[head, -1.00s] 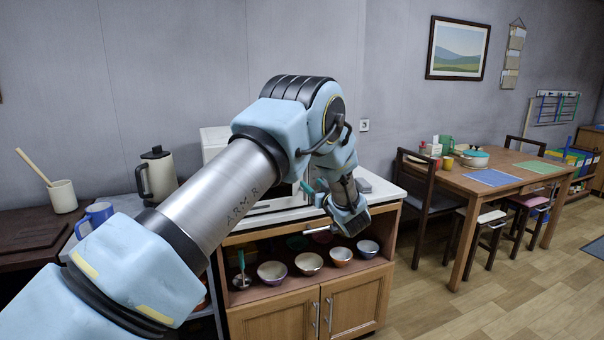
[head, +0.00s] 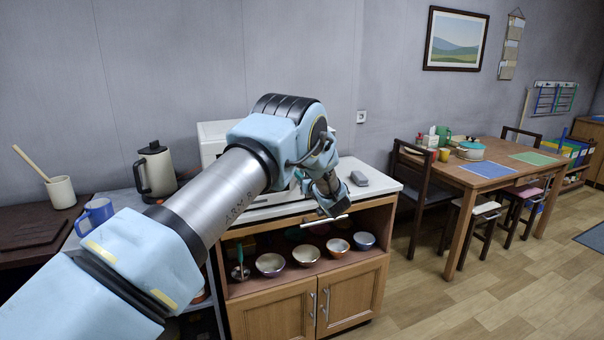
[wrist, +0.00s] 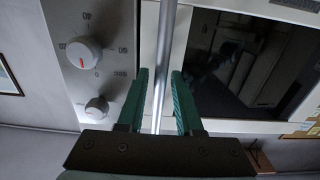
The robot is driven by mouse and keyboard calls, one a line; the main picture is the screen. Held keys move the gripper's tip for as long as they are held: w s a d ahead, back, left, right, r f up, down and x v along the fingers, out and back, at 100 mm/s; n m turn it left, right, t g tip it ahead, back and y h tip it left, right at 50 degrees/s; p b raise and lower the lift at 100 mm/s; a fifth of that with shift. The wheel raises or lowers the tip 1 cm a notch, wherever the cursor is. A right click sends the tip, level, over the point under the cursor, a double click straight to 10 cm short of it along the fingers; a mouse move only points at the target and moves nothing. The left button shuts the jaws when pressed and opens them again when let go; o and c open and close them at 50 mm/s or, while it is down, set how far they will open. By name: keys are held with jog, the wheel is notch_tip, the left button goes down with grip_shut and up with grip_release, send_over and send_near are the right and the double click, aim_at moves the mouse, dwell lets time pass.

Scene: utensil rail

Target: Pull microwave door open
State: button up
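The microwave (head: 212,135) is a white box on the counter, mostly hidden behind my arm in the head view. In the wrist view its grey control panel (wrist: 113,72) with two knobs is at the left. The door's dark window (wrist: 245,65) is at the right and looks shut. The door handle (wrist: 166,50), a slim metal bar, runs between the two green fingers of my gripper (wrist: 161,78). The fingers are open, one on each side of the bar, with a visible gap on both sides. My fingertips are mostly hidden in the head view.
The microwave stands on a white counter (head: 376,186) above a wooden cabinet (head: 348,297) with several bowls on its shelf. A grey object (head: 358,178) lies on the counter. A kettle (head: 156,172) and blue mug (head: 97,212) stand left. Open floor lies right.

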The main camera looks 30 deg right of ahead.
grip_shut()
dwell(1.0)
